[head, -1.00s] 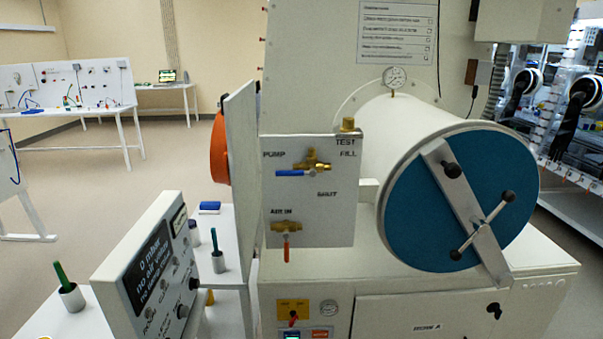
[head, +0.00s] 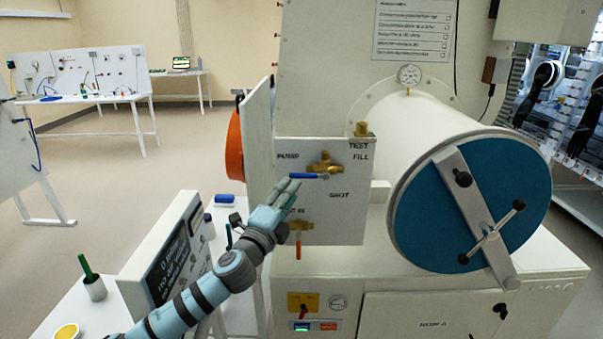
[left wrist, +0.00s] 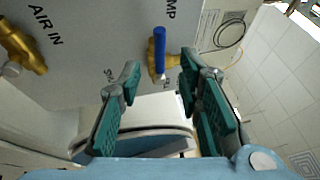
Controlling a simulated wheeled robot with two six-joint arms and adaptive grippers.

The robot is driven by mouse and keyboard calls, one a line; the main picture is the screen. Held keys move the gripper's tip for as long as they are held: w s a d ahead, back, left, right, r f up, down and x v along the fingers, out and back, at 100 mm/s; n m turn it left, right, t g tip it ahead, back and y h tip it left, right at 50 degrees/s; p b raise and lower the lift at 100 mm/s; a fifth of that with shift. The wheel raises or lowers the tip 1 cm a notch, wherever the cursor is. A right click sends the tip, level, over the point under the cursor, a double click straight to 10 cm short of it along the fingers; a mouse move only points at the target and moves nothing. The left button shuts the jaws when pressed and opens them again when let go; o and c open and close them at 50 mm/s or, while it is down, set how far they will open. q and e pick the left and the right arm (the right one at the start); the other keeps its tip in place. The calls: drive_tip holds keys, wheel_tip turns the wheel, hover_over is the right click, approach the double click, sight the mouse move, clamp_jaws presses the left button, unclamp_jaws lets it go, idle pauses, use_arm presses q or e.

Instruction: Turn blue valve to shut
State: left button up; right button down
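The blue valve handle (head: 308,176) sits on a brass valve body (head: 326,165) on the white panel. It lies level and points left, below the PUMP label; the SHUT label is below the valve. My left gripper (head: 288,186) is just below and left of the handle's end, in front of the panel. In the left wrist view the blue handle (left wrist: 160,38) is ahead, between the lines of the two spread fingers. The left gripper (left wrist: 160,75) is open with nothing between its fingertips. I cannot tell whether it touches the handle. My right gripper is not in view.
An AIR IN valve with a red handle (head: 298,247) is low on the same panel, close to my left arm. A large white cylinder with a blue door (head: 420,225) stands to the right. A control box (head: 165,265) and a pen cup (head: 95,288) are at lower left.

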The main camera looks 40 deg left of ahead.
sight(302, 176)
use_arm(q)
drive_tip(key=p+x, duration=0.2)
drive_tip(key=x, duration=0.5)
drive_tip(key=shift+w+r+p, duration=0.2)
drive_tip(key=shift+w+p, duration=0.05)
drive_tip(key=shift+p, duration=0.05)
drive_tip(key=shift+w+a, duration=0.1)
drive_tip(key=shift+w, duration=0.3)
drive_tip(key=shift+f, duration=0.1)
drive_tip(key=shift+s, duration=0.1)
clamp_jaws()
